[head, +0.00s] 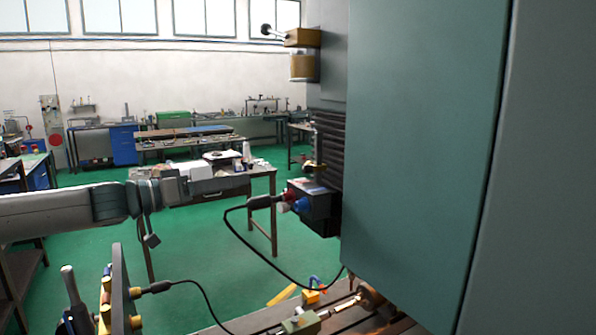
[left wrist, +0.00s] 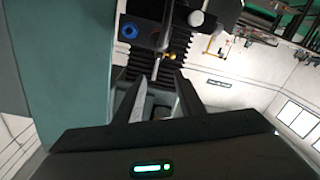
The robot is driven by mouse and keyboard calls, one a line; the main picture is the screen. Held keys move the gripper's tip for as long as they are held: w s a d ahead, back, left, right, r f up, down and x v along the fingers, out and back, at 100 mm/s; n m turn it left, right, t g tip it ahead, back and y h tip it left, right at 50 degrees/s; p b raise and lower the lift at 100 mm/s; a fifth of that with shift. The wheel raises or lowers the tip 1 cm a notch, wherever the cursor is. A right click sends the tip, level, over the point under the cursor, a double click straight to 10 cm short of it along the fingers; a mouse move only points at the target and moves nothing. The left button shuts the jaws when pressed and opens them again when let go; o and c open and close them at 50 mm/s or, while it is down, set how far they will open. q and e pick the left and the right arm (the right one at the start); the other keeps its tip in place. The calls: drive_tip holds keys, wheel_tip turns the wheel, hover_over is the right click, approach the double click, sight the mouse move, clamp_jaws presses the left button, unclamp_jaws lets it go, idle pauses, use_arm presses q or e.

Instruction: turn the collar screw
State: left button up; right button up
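A brass-brown round part (head: 372,297), perhaps the chuck, sits on the machine table (head: 345,322) at the bottom of the head view, partly cut off by the big green panel. I cannot make out a collar screw on it. My left gripper (head: 235,187) reaches in from the left, well above and left of that part. In the left wrist view its two dark fingers (left wrist: 160,95) are spread apart, with nothing visibly held between them. Beyond the fingertips are a grey rod and a small brass fitting (left wrist: 172,57). My right gripper is in neither view.
A tall green machine panel (head: 425,130) fills the right side. A dark box with red and blue sockets (head: 316,208) hangs beside it, and a plugged black cable (head: 250,250) loops down. A small block (head: 301,321) and a yellow piece (head: 282,296) are near the table.

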sight(303, 169)
use_arm(q)
drive_tip(key=p+x, duration=0.5)
drive_tip(key=x, duration=1.2)
clamp_jaws()
